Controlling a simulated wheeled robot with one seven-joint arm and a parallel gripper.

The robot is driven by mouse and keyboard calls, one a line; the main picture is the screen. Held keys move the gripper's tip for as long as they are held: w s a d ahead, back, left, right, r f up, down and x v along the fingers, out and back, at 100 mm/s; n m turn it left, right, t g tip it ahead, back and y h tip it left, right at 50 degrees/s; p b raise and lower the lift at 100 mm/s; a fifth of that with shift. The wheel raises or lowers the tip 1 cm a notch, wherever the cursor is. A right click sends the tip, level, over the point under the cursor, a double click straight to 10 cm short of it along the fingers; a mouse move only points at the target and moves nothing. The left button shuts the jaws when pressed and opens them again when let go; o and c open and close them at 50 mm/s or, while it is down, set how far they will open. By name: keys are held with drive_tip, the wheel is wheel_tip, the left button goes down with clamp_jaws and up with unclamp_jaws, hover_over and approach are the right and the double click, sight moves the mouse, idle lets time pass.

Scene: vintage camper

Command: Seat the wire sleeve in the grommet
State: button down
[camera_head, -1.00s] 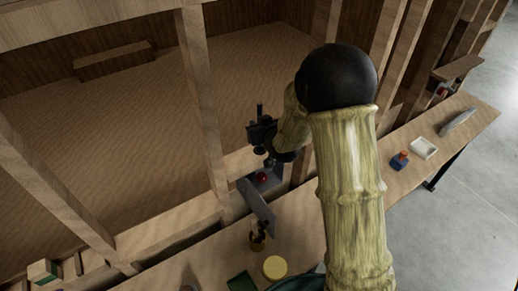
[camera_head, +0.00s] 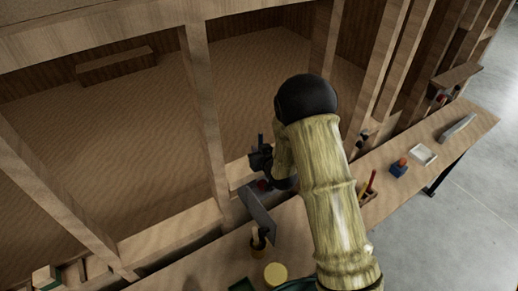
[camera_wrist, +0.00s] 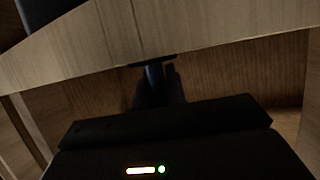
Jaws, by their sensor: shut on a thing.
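My gripper (camera_head: 261,158) is at the wooden frame behind the bench, beside the upright post. In the wrist view my gripper (camera_wrist: 158,92) is shut on a dark blue-grey cylinder, which looks like the wire sleeve (camera_wrist: 152,74). Its far end meets a thin dark flat piece (camera_wrist: 153,61) at the edge of a pale wooden beam (camera_wrist: 200,35). That piece may be the grommet; it is too dark to tell whether the sleeve is in it or only against it. In the head view the sleeve and grommet cannot be made out.
A grey metal plate (camera_head: 257,213) stands just below my gripper, with a small red thing (camera_head: 263,184) by it. A blue and orange item (camera_head: 399,168) and a white tray (camera_head: 422,154) lie right.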

drive_tip(key=shift+f, duration=0.2)
drive_tip(key=shift+f, duration=0.1)
drive_tip(key=c, duration=1.4)
unclamp_jaws()
drive_tip(key=shift+c, duration=0.2)
drive_tip(key=shift+s, duration=0.1)
drive_tip(key=shift+r, duration=0.2)
drive_tip(key=shift+s+d+b, duration=0.25)
drive_tip(key=shift+s+b, duration=0.05)
drive_tip(key=shift+s, duration=0.05)
drive_tip(key=b+v, duration=0.3)
drive_tip(key=v, duration=0.8)
drive_tip(key=shift+r, duration=0.1)
